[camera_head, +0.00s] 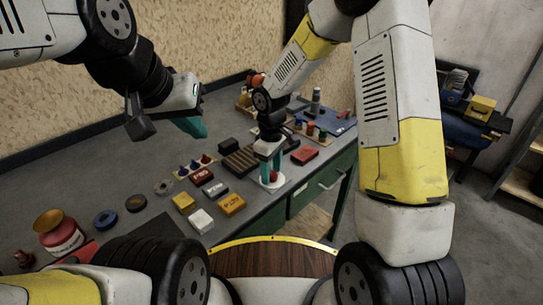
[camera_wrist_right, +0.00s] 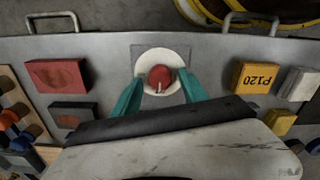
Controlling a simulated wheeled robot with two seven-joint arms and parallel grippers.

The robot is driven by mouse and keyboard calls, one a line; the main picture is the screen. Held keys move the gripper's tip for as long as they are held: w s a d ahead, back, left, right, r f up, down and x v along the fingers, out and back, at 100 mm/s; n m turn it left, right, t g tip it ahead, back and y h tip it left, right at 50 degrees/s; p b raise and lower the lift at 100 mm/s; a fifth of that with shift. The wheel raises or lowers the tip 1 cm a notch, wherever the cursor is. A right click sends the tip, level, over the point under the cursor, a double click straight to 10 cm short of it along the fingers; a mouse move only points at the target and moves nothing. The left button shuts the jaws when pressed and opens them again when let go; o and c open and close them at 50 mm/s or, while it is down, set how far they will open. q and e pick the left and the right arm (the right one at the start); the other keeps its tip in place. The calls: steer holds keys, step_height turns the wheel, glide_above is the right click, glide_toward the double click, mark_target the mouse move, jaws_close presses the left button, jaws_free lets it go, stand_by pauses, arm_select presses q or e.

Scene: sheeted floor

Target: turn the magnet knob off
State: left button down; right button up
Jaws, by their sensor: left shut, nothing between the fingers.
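The red magnet knob (camera_wrist_right: 160,77) sits on a round white plate (camera_wrist_right: 176,58) on a grey square base in the right wrist view. A small white mark on the knob points toward the bottom of that view. In the head view the knob (camera_head: 274,176) is partly hidden by my right gripper (camera_head: 270,172). My right gripper (camera_wrist_right: 160,82) points down over the knob, its teal fingers apart on either side with a gap to it; contact is not visible. My left gripper (camera_head: 192,128) is shut and empty, raised above the bench at the left, away from the knob.
The grey bench (camera_head: 150,226) holds several blocks, including a yellow P120 block (camera_head: 231,204) and a red block (camera_head: 304,155) on either side of the knob. A red-and-white pot (camera_head: 59,232) stands at the left end. Drawer handles (camera_head: 333,181) line the front edge.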

mark_target(271, 173)
steer(key=shift+r, duration=3.9)
steer(key=s+d+r+m+t+y, duration=0.1)
steer(key=s+d+r+m+t, duration=0.2)
steer(key=s+d+r+m, duration=0.2)
steer(key=s+d+r+m+t+y, duration=0.1)
steer(key=s+d+r+m+t, duration=0.2)
steer(key=s+d+r+m, duration=0.3)
steer(key=shift+s+d+r, duration=1.85)
steer(key=shift+s+r, duration=1.95)
steer(key=shift+r, duration=0.25)
